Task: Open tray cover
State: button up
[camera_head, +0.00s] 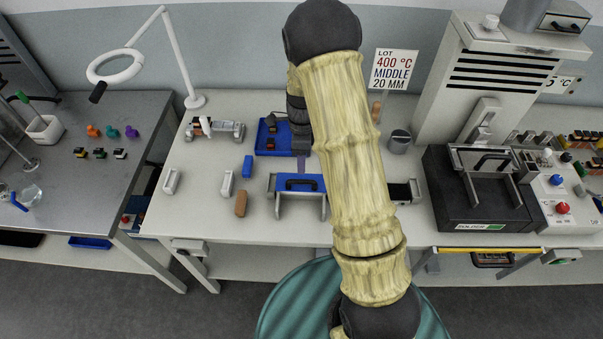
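A blue block-like cover with a dark handle (287,185) stands near the middle of the white bench, with grey brackets at its front; my arm hides its right part. A grey framed cover with a black handle (461,159) sits on a dark box at the right; I cannot tell which of the two is the tray cover. A blue tray (262,151) holding small parts lies behind the blue cover. My gripper (301,160) points down beside the blue tray's right side and behind the blue cover. Its fingers are too small and partly hidden to tell their opening.
A white furnace-like machine (495,75) stands at the back right. A grey cup (400,142) stands right of my arm. White handles (171,181), a blue block (247,167) and a brown block (241,204) lie left. The bench's front left is mostly clear.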

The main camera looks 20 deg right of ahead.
aim_at(301, 176)
jog(key=f, duration=0.3)
jog(key=s+f+p, duration=0.1)
jog(key=f, duration=0.2)
jog(key=shift+s+a+f, duration=0.1)
jog(key=shift+a, duration=0.1)
jog(key=shift+c, duration=0.5)
grip_shut()
